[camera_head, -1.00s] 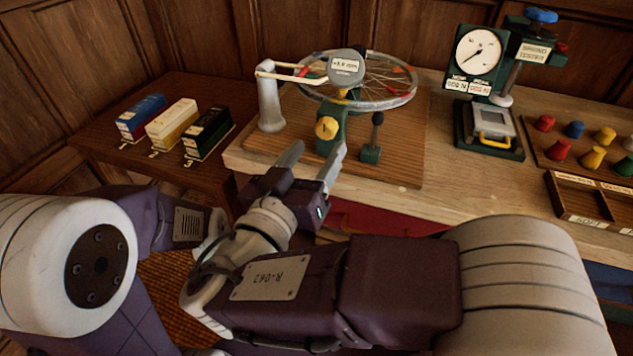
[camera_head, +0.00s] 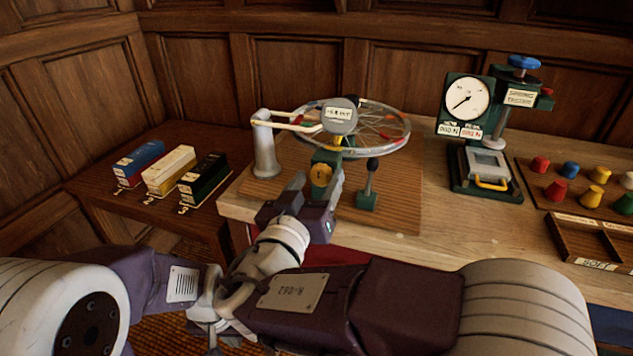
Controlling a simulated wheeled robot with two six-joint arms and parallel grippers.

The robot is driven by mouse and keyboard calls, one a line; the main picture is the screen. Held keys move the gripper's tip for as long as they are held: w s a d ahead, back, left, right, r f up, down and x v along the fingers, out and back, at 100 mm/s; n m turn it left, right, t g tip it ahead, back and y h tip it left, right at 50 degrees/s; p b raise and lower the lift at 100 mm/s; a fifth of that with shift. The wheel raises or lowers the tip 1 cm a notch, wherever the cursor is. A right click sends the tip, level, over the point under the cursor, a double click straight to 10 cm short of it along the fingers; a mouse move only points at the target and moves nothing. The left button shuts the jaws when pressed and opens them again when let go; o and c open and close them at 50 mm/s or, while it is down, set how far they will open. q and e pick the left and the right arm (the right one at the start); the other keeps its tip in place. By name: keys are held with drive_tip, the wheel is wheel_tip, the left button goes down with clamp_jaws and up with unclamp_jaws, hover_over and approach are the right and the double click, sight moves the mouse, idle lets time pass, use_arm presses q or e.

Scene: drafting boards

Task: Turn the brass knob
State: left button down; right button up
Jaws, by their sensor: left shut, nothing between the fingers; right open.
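The brass knob (camera_head: 320,175) is a round yellow-gold knob on the front of the green stand (camera_head: 327,156) that carries the spoked wheel. My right gripper (camera_head: 319,178) reaches up to it from below. Its two grey fingers are apart, one on each side of the knob in the picture. I cannot tell whether they touch it. A round grey readout (camera_head: 339,115) sits above the knob; its small text is hard to read.
The spoked wheel (camera_head: 398,142) lies behind the knob. A grey post (camera_head: 264,150) stands to its left and a dark-topped lever (camera_head: 368,187) close to its right. A dial tester (camera_head: 466,98) and coloured pegs (camera_head: 557,190) are further right. Three boxes (camera_head: 170,172) stand on the left table.

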clamp_jaws()
drive_tip(key=shift+f+n, duration=0.1)
drive_tip(key=shift+n, duration=0.2)
